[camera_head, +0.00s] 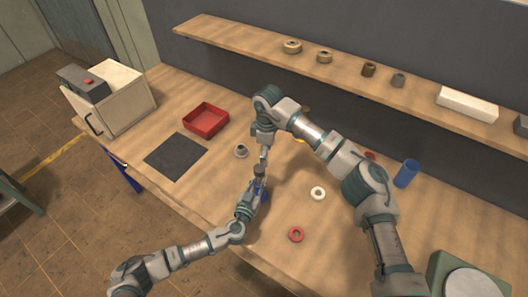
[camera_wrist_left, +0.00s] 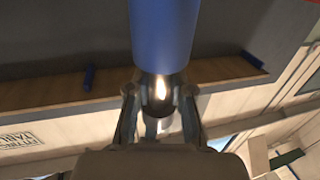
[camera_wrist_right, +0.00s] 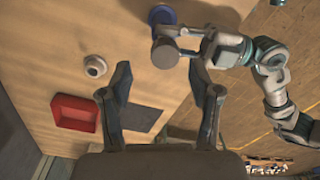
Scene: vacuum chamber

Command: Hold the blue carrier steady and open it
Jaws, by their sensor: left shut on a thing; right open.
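The blue carrier (camera_head: 262,195) stands over the table with a grey top (camera_head: 259,171). My left gripper (camera_head: 257,186) is shut on it from the side. In the left wrist view the blue body (camera_wrist_left: 162,35) fills the top, and a dark, shiny section (camera_wrist_left: 160,90) sits between the fingers (camera_wrist_left: 160,105). In the right wrist view the carrier's round grey top (camera_wrist_right: 165,52) and blue part (camera_wrist_right: 162,15) show beside my left gripper. My right gripper (camera_wrist_right: 161,80) is open and empty, its fingertips just short of the grey top. In the head view it (camera_head: 264,152) hangs above the carrier.
A grey ringed part (camera_head: 241,152), red tray (camera_head: 205,120) and dark mat (camera_head: 176,152) lie left of the carrier. A white ring (camera_head: 318,193), red ring (camera_head: 296,234) and blue cylinder (camera_head: 406,173) are to the right. A shelf (camera_head: 345,74) runs behind.

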